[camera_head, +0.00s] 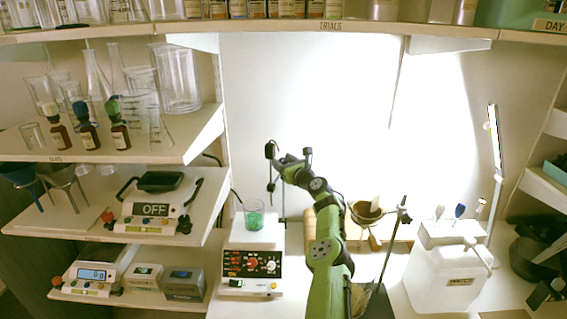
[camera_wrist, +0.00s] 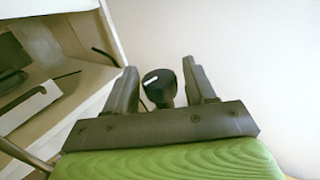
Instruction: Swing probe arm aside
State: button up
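The probe arm (camera_head: 269,151) is a small black piece with a thin probe hanging from it, behind and right of the hotplate stirrer (camera_head: 252,262). A beaker of green liquid (camera_head: 254,218) stands on the stirrer's plate. My gripper (camera_head: 276,160) is at the probe arm's height, beside or around it; the head view does not separate them clearly. In the wrist view, a round black knob with a white mark (camera_wrist: 160,86) lies between the two fingers of my gripper (camera_wrist: 160,78). Narrow gaps show on both sides, so the fingers are open.
Shelves with glassware and dropper bottles (camera_head: 88,128) are at the left; a shelf edge is also close in the wrist view (camera_wrist: 105,75). The wall behind is bare.

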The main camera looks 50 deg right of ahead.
notch_tip(320, 180, up, 10)
jog(key=p, duration=0.4)
jog(key=shift+r, duration=0.1)
